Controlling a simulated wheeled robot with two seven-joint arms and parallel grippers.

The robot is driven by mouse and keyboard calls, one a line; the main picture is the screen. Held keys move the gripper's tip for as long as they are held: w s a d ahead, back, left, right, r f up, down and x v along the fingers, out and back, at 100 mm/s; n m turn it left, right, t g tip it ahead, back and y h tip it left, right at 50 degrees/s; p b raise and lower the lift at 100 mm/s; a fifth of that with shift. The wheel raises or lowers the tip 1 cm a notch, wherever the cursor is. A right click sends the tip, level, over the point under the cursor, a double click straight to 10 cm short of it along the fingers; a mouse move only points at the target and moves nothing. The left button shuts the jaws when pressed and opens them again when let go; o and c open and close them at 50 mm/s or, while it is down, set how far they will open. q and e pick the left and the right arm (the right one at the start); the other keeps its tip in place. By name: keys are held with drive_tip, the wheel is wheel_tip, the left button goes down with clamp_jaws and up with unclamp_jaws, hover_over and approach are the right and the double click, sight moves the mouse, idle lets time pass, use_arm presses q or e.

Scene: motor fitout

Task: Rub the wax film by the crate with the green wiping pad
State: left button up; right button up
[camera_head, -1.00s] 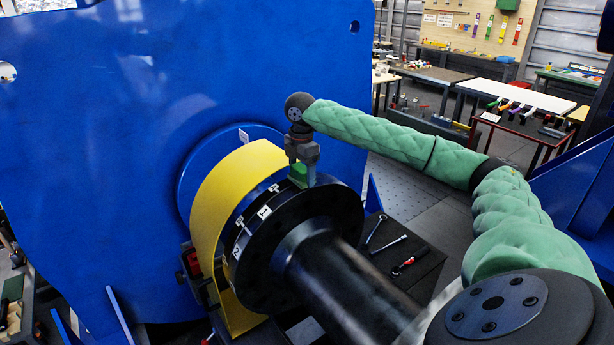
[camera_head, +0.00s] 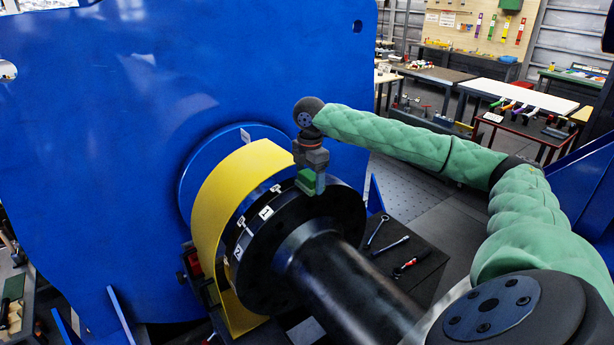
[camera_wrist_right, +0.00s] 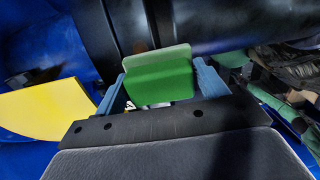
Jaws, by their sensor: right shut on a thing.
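My right gripper (camera_head: 309,183) is shut on the green wiping pad (camera_head: 305,178), just above the top of the black flange at its right side. In the right wrist view the green wiping pad (camera_wrist_right: 160,80) sits between the two fingers, with the black flange (camera_wrist_right: 115,40) behind it. I cannot tell whether the pad touches the flange. I cannot make out the wax film or the crate in either view. My left gripper is not in view.
A yellow curved guard (camera_head: 212,205) stands left of the black flange, in front of a large blue plate (camera_head: 110,130). A thick black shaft (camera_head: 350,285) runs toward me. Several tools, including a wrench (camera_head: 377,230), lie on a dark surface to the right.

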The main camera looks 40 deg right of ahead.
sight(303, 171)
drive_tip(key=shift+w+d+f, duration=0.15)
drive_tip(key=shift+w, duration=1.45)
drive_tip(key=shift+w+d+r, duration=0.1)
drive_tip(key=shift+r, duration=0.25)
drive_tip(key=shift+w, duration=0.15)
drive_tip(key=shift+s+a+f, duration=0.2)
drive_tip(key=shift+s+f, duration=0.05)
drive_tip(key=shift+s, duration=0.45)
drive_tip(key=shift+s+a+r, duration=0.1)
drive_tip(key=shift+s, duration=1)
drive_tip(key=shift+w, duration=0.15)
drive_tip(key=shift+r, duration=2.95)
